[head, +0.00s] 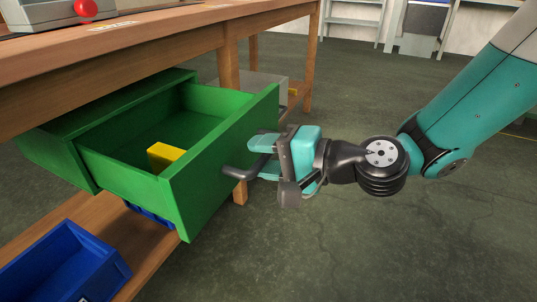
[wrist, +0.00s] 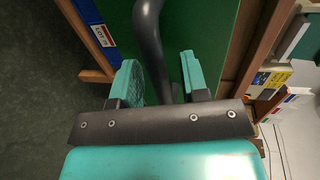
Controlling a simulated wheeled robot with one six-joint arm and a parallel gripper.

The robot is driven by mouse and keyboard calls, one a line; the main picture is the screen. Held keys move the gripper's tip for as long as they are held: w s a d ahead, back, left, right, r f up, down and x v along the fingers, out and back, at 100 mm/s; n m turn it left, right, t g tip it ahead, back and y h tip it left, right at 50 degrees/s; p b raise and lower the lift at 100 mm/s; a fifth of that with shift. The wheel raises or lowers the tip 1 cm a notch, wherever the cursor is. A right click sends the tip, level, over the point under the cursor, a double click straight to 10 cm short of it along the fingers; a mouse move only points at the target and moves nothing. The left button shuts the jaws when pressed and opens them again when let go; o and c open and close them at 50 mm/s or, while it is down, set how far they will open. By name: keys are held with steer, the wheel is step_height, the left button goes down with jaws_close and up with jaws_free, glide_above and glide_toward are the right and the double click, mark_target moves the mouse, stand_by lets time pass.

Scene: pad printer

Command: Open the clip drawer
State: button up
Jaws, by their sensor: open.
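The green clip drawer (head: 215,165) is pulled well out of its green housing (head: 60,140) under the wooden bench. A yellow block (head: 165,155) lies inside it. The drawer's dark bar handle (head: 240,172) is on its front face. My gripper (head: 262,157) is at the drawer front, with its teal fingers at the handle. In the wrist view, the dark handle (wrist: 148,40) runs between the two open fingers, with the green drawer front (wrist: 195,35) behind it. I cannot tell whether either finger touches the handle.
A blue bin (head: 65,265) sits on the lower wooden shelf (head: 130,262) at bottom left. The bench top (head: 180,25) overhangs the drawer, and a wooden leg (head: 228,65) stands behind it. The floor (head: 400,240) at right is clear.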

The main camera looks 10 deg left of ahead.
steer(key=b+v, duration=0.9)
steer(key=v, duration=0.8)
steer(key=shift+d, duration=0.25)
steer(key=shift+s, duration=0.1)
steer(key=s+d+r+n+g+h+p, duration=0.2)
steer(key=s+r+n+h+p, duration=0.3)
steer(key=r+p, duration=0.65)
steer(key=s+d+r+n+g+h+p, duration=0.25)
steer(key=s+r+n+h+p, duration=0.4)
steer(key=p, duration=1.05)
step_height(320, 180, up, 36)
steer(key=p, duration=3.5)
steer(key=shift+w+a+m+y, duration=0.4)
steer(key=shift+w+m+y, duration=0.05)
